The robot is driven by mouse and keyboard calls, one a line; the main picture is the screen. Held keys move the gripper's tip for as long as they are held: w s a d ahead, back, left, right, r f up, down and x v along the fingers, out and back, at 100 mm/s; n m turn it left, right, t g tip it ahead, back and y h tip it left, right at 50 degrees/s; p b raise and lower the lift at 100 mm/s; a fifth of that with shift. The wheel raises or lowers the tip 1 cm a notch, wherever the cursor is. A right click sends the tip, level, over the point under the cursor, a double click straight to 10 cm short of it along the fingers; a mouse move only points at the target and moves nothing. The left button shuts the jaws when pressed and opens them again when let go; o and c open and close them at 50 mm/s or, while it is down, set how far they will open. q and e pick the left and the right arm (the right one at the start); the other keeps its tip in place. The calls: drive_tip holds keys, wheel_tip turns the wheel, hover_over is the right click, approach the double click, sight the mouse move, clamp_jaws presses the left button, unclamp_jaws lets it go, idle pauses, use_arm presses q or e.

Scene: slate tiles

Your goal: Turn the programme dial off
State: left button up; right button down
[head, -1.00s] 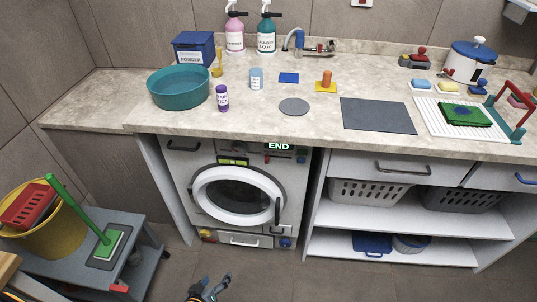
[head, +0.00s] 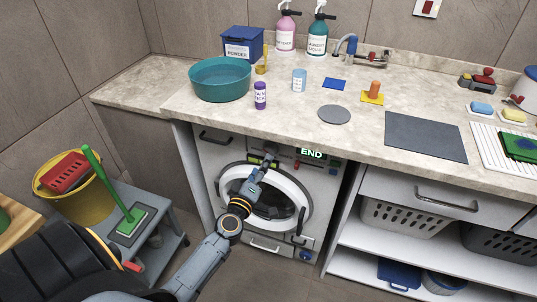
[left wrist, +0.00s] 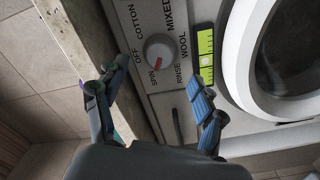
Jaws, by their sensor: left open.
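The programme dial (left wrist: 158,53), a round grey-white knob with a red mark, is on the washing machine's white panel in the left wrist view. Printed words OFF, COTTON, MIXED, WOOL, RINSE and SPIN surround it. The red mark appears to be on the SPIN side, not at OFF. My left gripper (left wrist: 152,76) is open, its fingers apart on either side of the dial and seemingly short of it. In the head view, my left gripper (head: 268,156) is in front of the washing machine's (head: 220,165) panel and hides the dial. My right gripper is not in view.
The lit END display (head: 311,154) is right of my gripper. The round door (head: 300,185) is below the panel, and the countertop (head: 200,118) edge overhangs it.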

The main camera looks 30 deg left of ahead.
sight(269, 153)
use_arm(q)
drive_tip(key=x, duration=0.6)
drive_tip(key=shift+w+b, duration=0.1)
drive_tip(key=shift+b, duration=0.2)
drive_tip(key=shift+c, duration=0.4)
drive_tip(key=shift+d, duration=0.1)
drive_tip(key=c, duration=1.1)
